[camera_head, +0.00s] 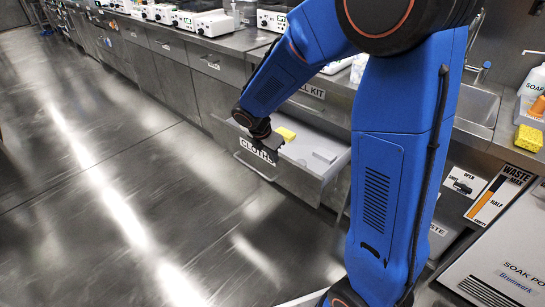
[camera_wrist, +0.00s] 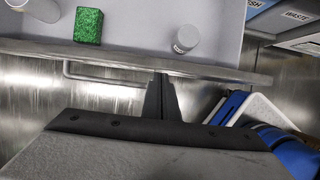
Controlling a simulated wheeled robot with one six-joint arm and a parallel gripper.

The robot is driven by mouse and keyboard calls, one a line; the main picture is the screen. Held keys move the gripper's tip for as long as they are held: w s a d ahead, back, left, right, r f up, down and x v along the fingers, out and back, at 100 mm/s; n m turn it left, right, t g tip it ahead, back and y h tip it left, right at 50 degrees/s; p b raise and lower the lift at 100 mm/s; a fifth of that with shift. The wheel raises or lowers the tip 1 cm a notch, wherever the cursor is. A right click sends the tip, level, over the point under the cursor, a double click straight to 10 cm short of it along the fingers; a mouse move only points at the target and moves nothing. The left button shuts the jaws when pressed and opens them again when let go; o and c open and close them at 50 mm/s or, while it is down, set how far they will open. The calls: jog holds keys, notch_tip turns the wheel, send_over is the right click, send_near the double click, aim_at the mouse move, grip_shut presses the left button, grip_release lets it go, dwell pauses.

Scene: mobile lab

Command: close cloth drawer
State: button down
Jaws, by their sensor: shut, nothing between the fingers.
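The cloth drawer (camera_head: 301,177) is pulled out from the cabinet row in the head view. Its front carries a white label reading "CLOTHS" and a bar handle (camera_head: 254,168). In the wrist view a wide dark and grey part fills the bottom.
Above the drawer is another labelled drawer front, partly hidden by my blue arm. A sink (camera_head: 478,105) and a waste station (camera_head: 497,195) stand to the right. The wrist view shows a green block (camera_wrist: 88,25) and a white container (camera_wrist: 186,39) on a pale surface. The floor at left is clear.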

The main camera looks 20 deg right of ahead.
jog(key=shift+d, duration=0.1)
jog(key=w+d, duration=0.5)
jog(key=d, duration=0.4)
jog(key=w+d, duration=0.6)
jog(key=d, duration=0.4)
